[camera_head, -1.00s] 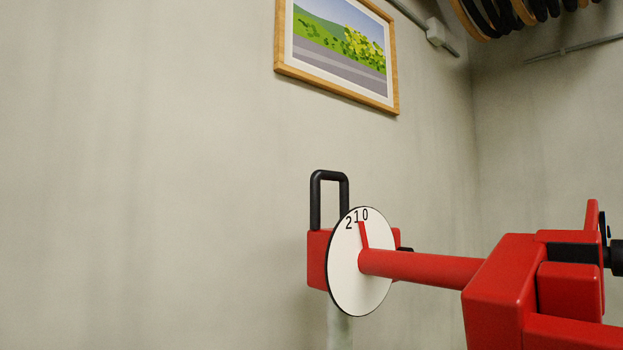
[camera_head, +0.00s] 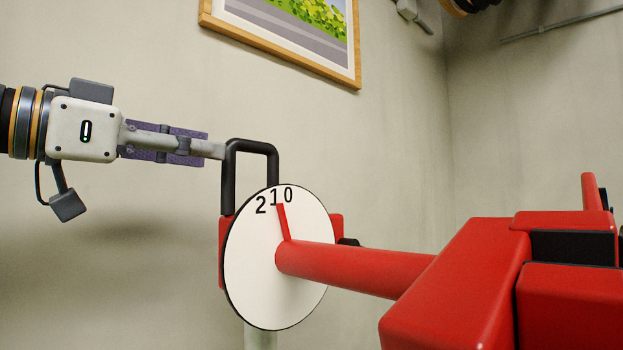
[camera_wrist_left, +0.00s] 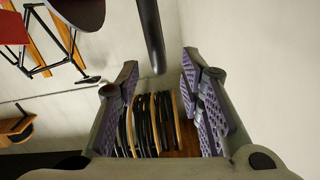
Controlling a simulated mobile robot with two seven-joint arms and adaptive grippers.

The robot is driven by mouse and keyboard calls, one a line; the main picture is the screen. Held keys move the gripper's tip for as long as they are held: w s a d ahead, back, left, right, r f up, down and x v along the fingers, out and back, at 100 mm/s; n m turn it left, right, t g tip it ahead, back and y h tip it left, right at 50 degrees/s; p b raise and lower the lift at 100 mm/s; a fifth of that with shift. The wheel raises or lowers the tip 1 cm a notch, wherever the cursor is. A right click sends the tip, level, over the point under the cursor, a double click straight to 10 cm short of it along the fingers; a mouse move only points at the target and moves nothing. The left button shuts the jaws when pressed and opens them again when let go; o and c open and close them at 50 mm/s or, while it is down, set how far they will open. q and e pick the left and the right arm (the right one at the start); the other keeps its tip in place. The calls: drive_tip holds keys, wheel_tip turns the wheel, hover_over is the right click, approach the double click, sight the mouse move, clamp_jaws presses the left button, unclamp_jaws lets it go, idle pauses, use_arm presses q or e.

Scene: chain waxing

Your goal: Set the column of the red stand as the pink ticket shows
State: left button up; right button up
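The red stand's arm (camera_head: 350,268) runs from a large red block at the right to a white dial (camera_head: 255,270) marked 2, 1, 0. Its red pointer (camera_head: 284,222) points between 1 and 0. Behind the dial is a red clamp body (camera_head: 336,226) with a black U-shaped handle (camera_head: 228,185) on top, above a pale column (camera_head: 260,339). My left gripper (camera_head: 215,149) is at the handle's upper left. In the left wrist view it is open (camera_wrist_left: 158,85), with a black bar (camera_wrist_left: 150,35) reaching between its fingers; contact is unclear. The pink ticket and right gripper are not in view.
A framed picture (camera_head: 285,40) hangs on the bare wall above. Pipework (camera_head: 560,25) runs along the right wall. The left wrist view shows several black and tan rings (camera_wrist_left: 150,125) beyond the fingers. The space below my left arm looks clear.

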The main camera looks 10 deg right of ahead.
sight(278, 150)
use_arm(q)
drive_tip(key=x, duration=0.3)
drive_tip(key=r+x, duration=0.1)
drive_tip(key=x, duration=0.7)
drive_tip(key=shift+d+r, duration=0.15)
clamp_jaws()
